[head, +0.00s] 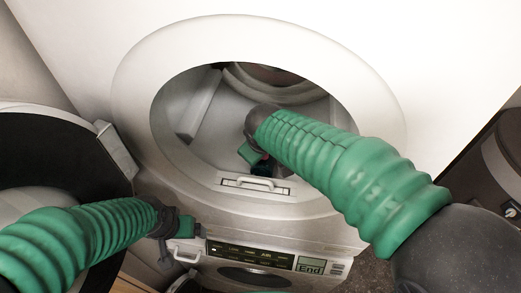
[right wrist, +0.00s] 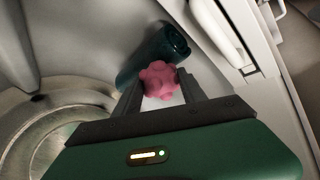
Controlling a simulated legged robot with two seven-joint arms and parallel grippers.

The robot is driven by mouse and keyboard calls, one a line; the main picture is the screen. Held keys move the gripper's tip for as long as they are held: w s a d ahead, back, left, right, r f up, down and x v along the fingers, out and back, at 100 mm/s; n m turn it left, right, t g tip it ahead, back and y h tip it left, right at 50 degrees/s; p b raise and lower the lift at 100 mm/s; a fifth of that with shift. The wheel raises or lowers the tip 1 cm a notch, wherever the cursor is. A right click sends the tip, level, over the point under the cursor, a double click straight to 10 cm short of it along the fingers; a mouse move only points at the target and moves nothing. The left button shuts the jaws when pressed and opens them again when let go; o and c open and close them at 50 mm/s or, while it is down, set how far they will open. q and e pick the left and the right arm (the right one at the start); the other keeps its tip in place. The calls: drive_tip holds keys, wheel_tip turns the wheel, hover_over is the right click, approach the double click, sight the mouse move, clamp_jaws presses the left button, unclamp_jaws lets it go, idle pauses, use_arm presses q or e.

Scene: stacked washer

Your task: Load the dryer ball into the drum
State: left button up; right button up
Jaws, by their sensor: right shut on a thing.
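A pink knobbly dryer ball (right wrist: 160,80) sits between the fingers of my right gripper (right wrist: 158,88) in the right wrist view. In the head view my right gripper (head: 248,155) reaches through the round opening into the drum (head: 215,120); the ball is hidden there. My right gripper is shut on the ball. My left gripper (head: 176,232) is low at the left, beside the lower control panel; its fingers are too dark and small to read. The drum's pale inner wall also shows in the right wrist view (right wrist: 75,35).
A dark teal rolled or cylindrical item (right wrist: 152,52) lies in the drum just beyond the ball. The round door (head: 55,150) stands open at the left. A control panel (head: 250,254) reading "End" is below the opening. The white rim (head: 135,85) surrounds my right arm.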

drive_tip(key=o, duration=1)
drive_tip(key=shift+o, duration=1.4)
drive_tip(key=shift+d, duration=0.15)
drive_tip(key=shift+o, duration=0.3)
drive_tip(key=shift+d+r, duration=0.1)
drive_tip(key=shift+d, duration=0.25)
use_arm(q)
drive_tip(key=f+b, duration=0.2)
drive_tip(key=b, duration=0.1)
drive_tip(key=shift+d+f, duration=0.3)
drive_tip(key=shift+d, duration=0.1)
use_arm(e)
drive_tip(key=v, duration=1.2)
drive_tip(key=shift+a, duration=0.1)
use_arm(q)
drive_tip(key=shift+a, duration=0.1)
use_arm(e)
drive_tip(key=shift+a, duration=0.15)
